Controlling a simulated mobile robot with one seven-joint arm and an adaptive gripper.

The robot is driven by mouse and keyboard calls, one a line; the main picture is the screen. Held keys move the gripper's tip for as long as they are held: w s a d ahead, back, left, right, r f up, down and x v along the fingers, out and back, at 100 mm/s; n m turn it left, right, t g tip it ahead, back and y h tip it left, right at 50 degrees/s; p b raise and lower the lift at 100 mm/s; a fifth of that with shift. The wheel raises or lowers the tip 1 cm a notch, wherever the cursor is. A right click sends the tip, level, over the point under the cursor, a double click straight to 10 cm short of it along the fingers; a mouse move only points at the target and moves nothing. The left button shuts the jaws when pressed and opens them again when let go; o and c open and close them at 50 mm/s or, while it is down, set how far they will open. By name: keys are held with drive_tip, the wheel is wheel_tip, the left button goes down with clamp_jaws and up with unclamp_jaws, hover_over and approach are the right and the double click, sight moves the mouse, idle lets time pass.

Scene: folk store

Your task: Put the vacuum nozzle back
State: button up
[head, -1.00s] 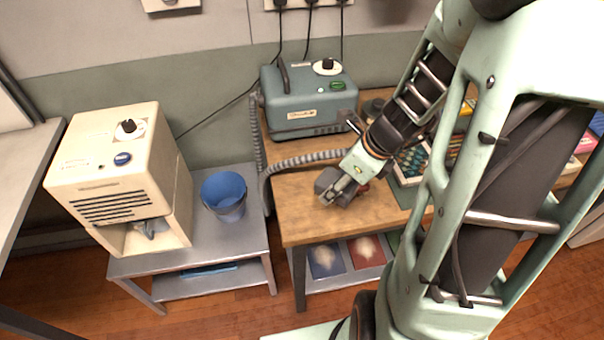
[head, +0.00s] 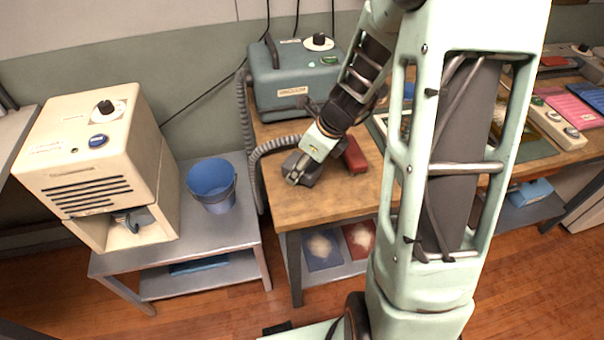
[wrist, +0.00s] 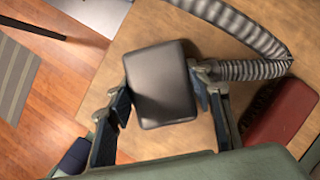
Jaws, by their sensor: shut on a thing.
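The vacuum nozzle is a dark grey, rounded block (wrist: 160,85) between my two fingers in the wrist view. A ribbed grey hose (wrist: 250,68) runs up from beside it. My gripper (head: 297,176) is shut on the nozzle, over the left part of the wooden table (head: 330,207). I cannot tell whether the nozzle touches the tabletop. The teal vacuum unit (head: 280,88) stands at the back of this table, and the hose also shows in the head view (head: 268,146). My arm hides part of the unit's right side.
A red block (head: 355,155) lies right of my gripper and shows in the wrist view (wrist: 281,112). A blue bucket (head: 212,186) and a cream machine (head: 85,165) stand on the lower metal table (head: 165,250) at left. The wooden table's front is clear.

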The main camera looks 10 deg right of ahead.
drive_tip(key=shift+f, duration=0.4)
drive_tip(key=shift+f, duration=0.1)
drive_tip(key=o, duration=0.5)
drive_tip(key=shift+f, duration=0.15)
drive_tip(key=o, duration=0.5)
drive_tip(key=p+v, duration=0.3)
drive_tip(key=v, duration=0.9)
drive_tip(key=shift+r, duration=0.25)
drive_tip(key=shift+a, duration=0.15)
